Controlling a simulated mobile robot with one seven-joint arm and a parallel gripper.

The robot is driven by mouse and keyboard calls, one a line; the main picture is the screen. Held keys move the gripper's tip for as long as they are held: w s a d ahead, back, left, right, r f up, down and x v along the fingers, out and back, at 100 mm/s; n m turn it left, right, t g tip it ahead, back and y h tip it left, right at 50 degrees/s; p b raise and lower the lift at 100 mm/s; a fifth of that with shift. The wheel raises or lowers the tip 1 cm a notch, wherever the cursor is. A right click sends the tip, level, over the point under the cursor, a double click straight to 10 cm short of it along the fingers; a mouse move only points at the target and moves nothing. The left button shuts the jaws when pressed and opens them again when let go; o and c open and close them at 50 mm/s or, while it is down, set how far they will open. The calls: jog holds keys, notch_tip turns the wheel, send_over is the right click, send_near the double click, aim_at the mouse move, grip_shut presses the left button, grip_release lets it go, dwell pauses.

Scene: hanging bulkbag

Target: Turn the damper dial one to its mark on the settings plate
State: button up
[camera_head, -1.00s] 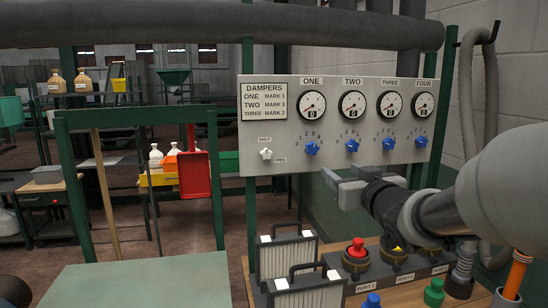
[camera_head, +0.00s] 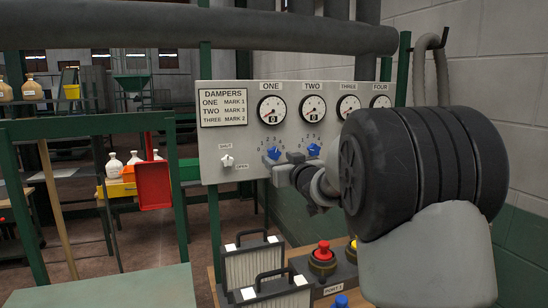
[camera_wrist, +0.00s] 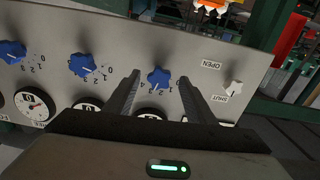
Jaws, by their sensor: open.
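The damper dial one is a blue knob (camera_head: 273,153) under the gauge labelled ONE, with numbers around it. The settings plate (camera_head: 223,107) at the panel's upper left reads ONE MARK 1, TWO MARK 3, THREE MARK 2. My gripper (camera_head: 285,166) is open in front of the panel, just below and right of dial one. In the wrist view, the panel appears upside down and the dial one knob (camera_wrist: 158,78) shows between the two fingers of my gripper (camera_wrist: 159,74), with a gap on each side. I cannot tell exactly which number the knob points at.
A white shut/open switch (camera_head: 227,160) is left of dial one, and the blue dial two knob (camera_head: 313,150) is close on its right. Filter boxes (camera_head: 254,262) and a red-capped port (camera_head: 323,252) stand below the panel. A thick pipe (camera_head: 200,38) runs above.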

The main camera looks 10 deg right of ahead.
aim_at(274, 154)
jog(key=shift+w+a, duration=0.25)
jog(key=shift+w, duration=0.95)
jog(key=c, duration=1)
jog(key=shift+c, duration=0.2)
